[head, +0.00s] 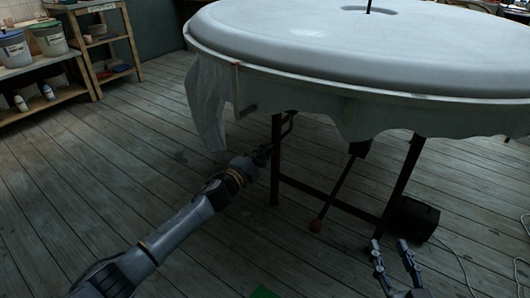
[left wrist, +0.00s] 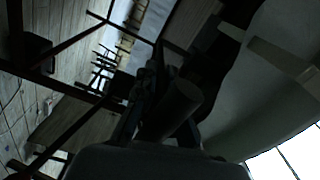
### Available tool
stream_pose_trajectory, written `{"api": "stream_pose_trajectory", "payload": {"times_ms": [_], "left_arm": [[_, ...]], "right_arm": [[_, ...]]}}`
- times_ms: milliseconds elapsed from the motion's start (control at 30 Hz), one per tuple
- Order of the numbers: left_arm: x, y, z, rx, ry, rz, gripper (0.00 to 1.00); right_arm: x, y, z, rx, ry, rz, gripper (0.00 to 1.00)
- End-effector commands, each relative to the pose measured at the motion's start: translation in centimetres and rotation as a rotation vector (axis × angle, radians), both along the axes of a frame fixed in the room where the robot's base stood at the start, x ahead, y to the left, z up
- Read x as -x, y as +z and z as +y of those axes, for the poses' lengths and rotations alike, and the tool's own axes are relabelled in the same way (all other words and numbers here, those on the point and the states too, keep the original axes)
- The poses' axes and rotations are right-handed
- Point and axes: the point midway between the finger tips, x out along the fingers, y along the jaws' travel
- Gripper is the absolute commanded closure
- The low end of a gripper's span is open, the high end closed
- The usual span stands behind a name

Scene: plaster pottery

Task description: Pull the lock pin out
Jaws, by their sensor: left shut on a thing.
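My left gripper (head: 264,154) reaches in from the left, under the rim of the round white table, beside a dark leg of its frame (head: 275,172). In the left wrist view, a dark cylindrical grip (left wrist: 181,104), apparently the lock pin, lies between the fingers of my left gripper (left wrist: 155,100), which is shut on it. The pin is too small and dark to make out in the head view, and its inner end is hidden. My right gripper (head: 389,246) is low at the right, its fingers apart and empty.
The large white round top (head: 340,45) with a cloth skirt (head: 207,105) overhangs the frame. A black box (head: 413,218) with a cable sits on the plank floor. Shelves with buckets (head: 50,38) stand back left. The left floor is clear.

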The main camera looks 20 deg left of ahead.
Motion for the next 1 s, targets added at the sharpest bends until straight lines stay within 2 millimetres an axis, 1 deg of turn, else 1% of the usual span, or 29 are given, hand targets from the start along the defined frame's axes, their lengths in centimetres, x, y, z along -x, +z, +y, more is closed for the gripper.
{"api": "stream_pose_trajectory", "payload": {"times_ms": [33, 100, 133, 167, 200, 233, 533, 667, 767, 1000], "left_arm": [[0.2, -0.7, 0.0, -0.003, 0.0, 0.011, 1.0], [0.2, -0.8, 0.0, -0.003, 0.001, 0.012, 1.0], [0.2, -0.8, 0.0, -0.003, 0.001, 0.012, 0.83], [0.2, -0.8, 0.0, -0.003, 0.001, 0.012, 0.77], [0.2, -0.8, 0.0, -0.003, 0.001, 0.012, 0.69], [0.2, -0.8, 0.0, -0.003, 0.001, 0.012, 0.66], [0.2, -0.5, 0.0, -0.002, 0.001, 0.007, 0.66], [1.0, -0.5, 0.3, -0.001, 0.0, 0.007, 0.66], [2.4, -0.5, 0.8, -0.002, -0.001, 0.008, 0.66], [7.2, -0.6, 2.6, -0.004, -0.001, 0.01, 0.66]], "right_arm": [[0.0, 0.0, 0.0, 0.0, 0.0, 0.001, 0.6], [0.0, -0.1, 0.0, 0.0, 0.0, 0.001, 0.6], [0.0, -0.1, 0.0, 0.0, 0.0, 0.001, 0.6], [0.0, -0.1, 0.0, 0.0, 0.0, 0.001, 0.6], [0.0, -0.1, 0.0, 0.0, 0.0, 0.001, 0.6], [0.0, -0.1, 0.0, 0.0, 0.0, 0.001, 0.6], [0.0, -0.1, 0.0, 0.001, 0.0, 0.003, 0.6], [0.0, -0.1, 0.0, 0.001, 0.0, 0.003, 0.6], [0.0, -0.1, 0.0, 0.001, 0.0, 0.003, 0.6], [0.0, -0.1, 0.0, 0.001, 0.0, 0.003, 0.6]]}}
